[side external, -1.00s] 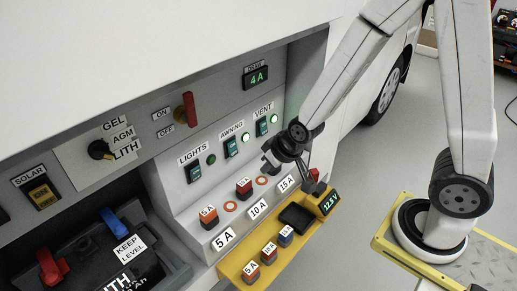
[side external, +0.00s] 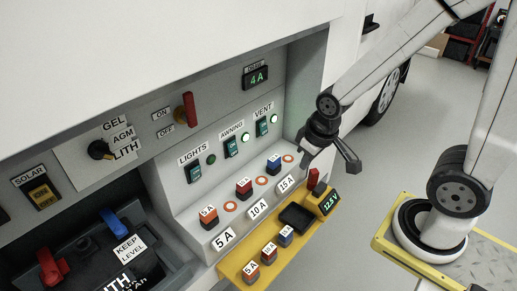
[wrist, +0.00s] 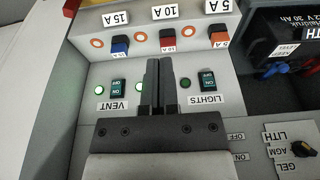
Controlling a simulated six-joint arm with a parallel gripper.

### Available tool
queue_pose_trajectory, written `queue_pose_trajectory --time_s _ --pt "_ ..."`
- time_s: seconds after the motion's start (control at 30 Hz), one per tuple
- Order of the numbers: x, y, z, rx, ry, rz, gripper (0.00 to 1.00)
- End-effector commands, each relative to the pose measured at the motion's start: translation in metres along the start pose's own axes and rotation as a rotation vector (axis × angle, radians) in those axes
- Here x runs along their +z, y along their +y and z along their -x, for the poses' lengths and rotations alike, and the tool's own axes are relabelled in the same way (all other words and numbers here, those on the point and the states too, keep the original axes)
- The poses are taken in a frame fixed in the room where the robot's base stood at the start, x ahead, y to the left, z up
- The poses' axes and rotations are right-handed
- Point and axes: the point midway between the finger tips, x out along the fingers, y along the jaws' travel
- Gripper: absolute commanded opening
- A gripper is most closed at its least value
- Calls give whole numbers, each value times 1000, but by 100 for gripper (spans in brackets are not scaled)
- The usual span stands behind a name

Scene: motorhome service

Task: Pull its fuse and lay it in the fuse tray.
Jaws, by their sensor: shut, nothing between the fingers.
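Three fuses sit in the sloped panel: an orange one at 5 A (side external: 208,216), a red one at 10 A (side external: 243,188) and a blue one at 15 A (side external: 273,163). All three also show at the top of the wrist view, the blue fuse (wrist: 120,45) at left. The black fuse tray (side external: 296,217) on the yellow ledge looks empty. My gripper (wrist: 158,64) is shut and empty. In the side view my gripper (side external: 331,155) hangs right of the blue fuse, apart from it. Its fingers hide the AWNING switch in the wrist view.
Several spare fuses (side external: 268,252) stand on the yellow ledge (side external: 234,272). The LIGHTS lamp (side external: 211,160) is dark; the AWNING lamp (side external: 245,138) and VENT lamp (side external: 274,118) glow green. The DRAW display (side external: 256,77) reads 4A. A 12.5V meter (side external: 330,202) stands at the ledge's right end.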

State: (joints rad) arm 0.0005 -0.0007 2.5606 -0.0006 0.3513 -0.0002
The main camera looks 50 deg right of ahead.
Motion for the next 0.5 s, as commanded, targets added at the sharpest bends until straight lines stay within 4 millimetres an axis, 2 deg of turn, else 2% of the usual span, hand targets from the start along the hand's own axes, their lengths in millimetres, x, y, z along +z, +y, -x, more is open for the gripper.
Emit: queue_pose_trajectory --time_s 0.17,0.27,0.43,0.5 --pt "0 0 0 0 1 0 0" --pt "-1 0 0 0 1 -2 29" --pt "-8 -3 -2 -2 -5 -38 83" --pt "-14 -5 -5 -4 -10 -73 85"
